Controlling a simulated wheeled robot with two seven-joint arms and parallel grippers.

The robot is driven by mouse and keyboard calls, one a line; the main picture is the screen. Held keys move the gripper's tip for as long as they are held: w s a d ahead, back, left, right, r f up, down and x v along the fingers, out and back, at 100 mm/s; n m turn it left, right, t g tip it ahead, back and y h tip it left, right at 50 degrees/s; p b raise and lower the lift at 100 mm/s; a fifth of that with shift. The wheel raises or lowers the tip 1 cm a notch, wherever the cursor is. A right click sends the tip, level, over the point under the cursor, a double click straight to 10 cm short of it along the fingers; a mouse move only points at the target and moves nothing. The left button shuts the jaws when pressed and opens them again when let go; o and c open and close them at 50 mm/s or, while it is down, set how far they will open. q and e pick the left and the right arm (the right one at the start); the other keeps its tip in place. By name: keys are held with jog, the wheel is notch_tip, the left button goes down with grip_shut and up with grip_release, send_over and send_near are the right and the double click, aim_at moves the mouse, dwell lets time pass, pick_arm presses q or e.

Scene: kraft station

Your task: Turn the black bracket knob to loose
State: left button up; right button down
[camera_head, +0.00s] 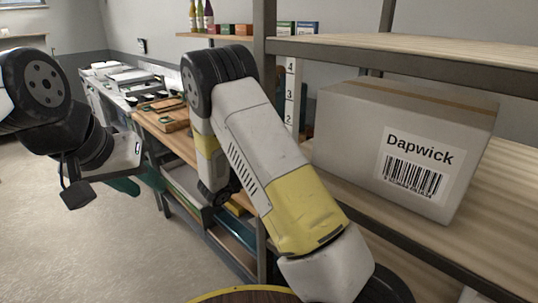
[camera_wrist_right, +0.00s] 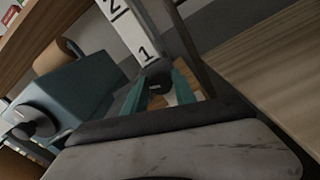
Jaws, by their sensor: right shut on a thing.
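The black bracket knob (camera_wrist_right: 158,83) shows in the right wrist view, at the foot of a white numbered strip (camera_wrist_right: 130,30). The teal fingers of my right gripper (camera_wrist_right: 157,88) stand on either side of it and are shut on it. Which way the knob is turned is too small to read. In the head view the knob and my right gripper are hidden. My left gripper (camera_head: 138,182) hangs at the left, far from the strip (camera_head: 290,95). Its teal fingers are partly hidden, so its opening is unclear.
A cardboard box (camera_head: 345,140) labelled Dapwick sits on the wooden shelf right of my right arm. A dark metal post (camera_head: 264,30) stands near the strip. A teal device (camera_wrist_right: 75,90) with a black knob is left of my right gripper. Floor at left is clear.

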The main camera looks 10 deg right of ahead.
jog(key=shift+n, duration=1.4)
jog(key=c, duration=1.1)
grip_release()
jog(key=shift+o, duration=0.2)
jog(key=shift+a, duration=0.1)
jog(key=v, duration=0.7)
jog(key=shift+s+a, duration=0.2)
jog(key=shift+a, duration=0.05)
